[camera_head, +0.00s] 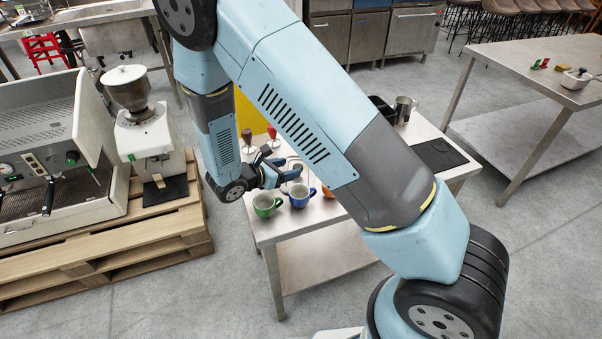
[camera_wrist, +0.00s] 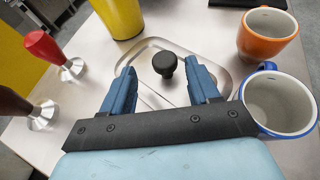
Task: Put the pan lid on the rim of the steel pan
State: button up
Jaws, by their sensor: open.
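A black knob (camera_wrist: 165,63) stands up from a flat steel piece with rounded corners and a raised shiny edge (camera_wrist: 150,43), which I take as the pan lid. I cannot tell the steel pan apart from it, nor whether one lies on the other. My gripper (camera_wrist: 161,72) is open, its two blue fingers on either side of the knob in the picture, with space between each finger and the knob. In the head view my gripper (camera_head: 276,173) is low over the steel table (camera_head: 330,208), and the arm hides part of the tabletop.
A blue cup (camera_wrist: 280,104) is close by the right finger, with an orange cup (camera_wrist: 268,36) behind it. A green cup (camera_head: 266,204) stands at the table's near edge. Red (camera_wrist: 50,48) and brown (camera_wrist: 26,108) tampers stand left. A yellow cylinder (camera_wrist: 120,16) stands behind.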

aim_at(296, 166)
jog(key=x, duration=0.5)
jog(key=shift+s+d, duration=0.1)
jog(key=shift+d, duration=0.05)
grip_shut()
dwell(0.4)
jog(key=shift+r, duration=0.1)
